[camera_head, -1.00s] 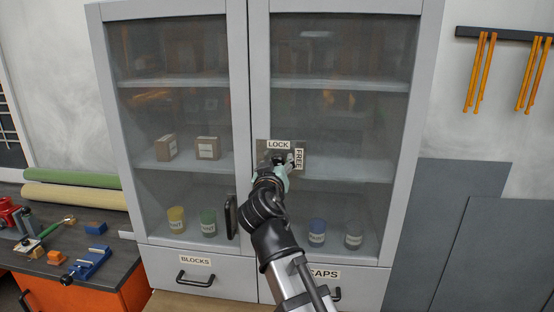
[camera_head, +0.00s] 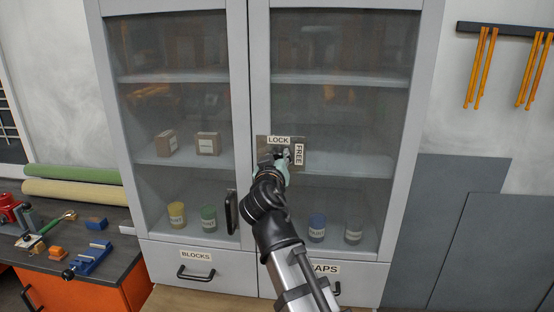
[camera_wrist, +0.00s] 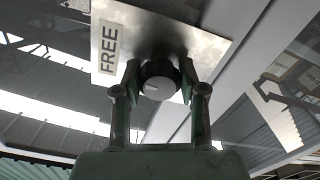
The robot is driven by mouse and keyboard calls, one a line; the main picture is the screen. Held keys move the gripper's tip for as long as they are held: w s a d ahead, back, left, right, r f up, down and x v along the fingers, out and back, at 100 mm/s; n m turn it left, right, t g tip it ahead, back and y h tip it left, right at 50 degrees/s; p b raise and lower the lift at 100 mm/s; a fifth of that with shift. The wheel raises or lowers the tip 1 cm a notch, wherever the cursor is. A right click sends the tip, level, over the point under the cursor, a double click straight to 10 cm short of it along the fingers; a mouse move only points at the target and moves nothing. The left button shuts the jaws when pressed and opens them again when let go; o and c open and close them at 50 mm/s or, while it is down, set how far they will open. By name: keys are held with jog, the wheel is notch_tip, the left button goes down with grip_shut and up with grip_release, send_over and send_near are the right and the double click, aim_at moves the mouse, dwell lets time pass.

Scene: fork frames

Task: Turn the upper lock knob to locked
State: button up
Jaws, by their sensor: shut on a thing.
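The lock knob (camera_wrist: 158,80) is a dark round knob with a short pale mark on its face, on a metal plate (camera_wrist: 180,38) on the glass-fronted cabinet. My gripper (camera_wrist: 159,76) has one finger on each side of the knob and is shut on it. In the head view my gripper (camera_head: 281,157) is at the plate (camera_head: 264,151) and mostly hides the knob. The LOCK label (camera_head: 278,140) is above the knob and the FREE label (camera_head: 299,154) is to its right. The FREE label also shows in the wrist view (camera_wrist: 108,48).
The left door has a dark handle (camera_head: 231,212). Drawers marked BLOCKS (camera_head: 197,256) and CAPS (camera_head: 325,268) are below. Boxes and jars stand behind the glass. A workbench with tools (camera_head: 125,245) is at the left. Grey panels (camera_head: 470,220) lean at the right.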

jog(key=n, duration=0.4)
jog(key=shift+r+n, duration=0.1)
jog(key=shift+n, duration=0.3)
jog(key=n+p, duration=0.1)
jog(key=n, duration=0.3)
jog(key=shift+n+p, duration=0.3)
jog(key=shift+p, duration=0.05)
jog(key=n+p, duration=0.2)
jog(key=n, duration=0.3)
jog(key=shift+r+p, duration=0.15)
jog(key=shift+p, duration=0.25)
jog(key=shift+n+p, duration=0.9)
jog(key=shift+n, duration=0.8)
jog(key=o, duration=1.2)
jog(key=shift+c, duration=0.2)
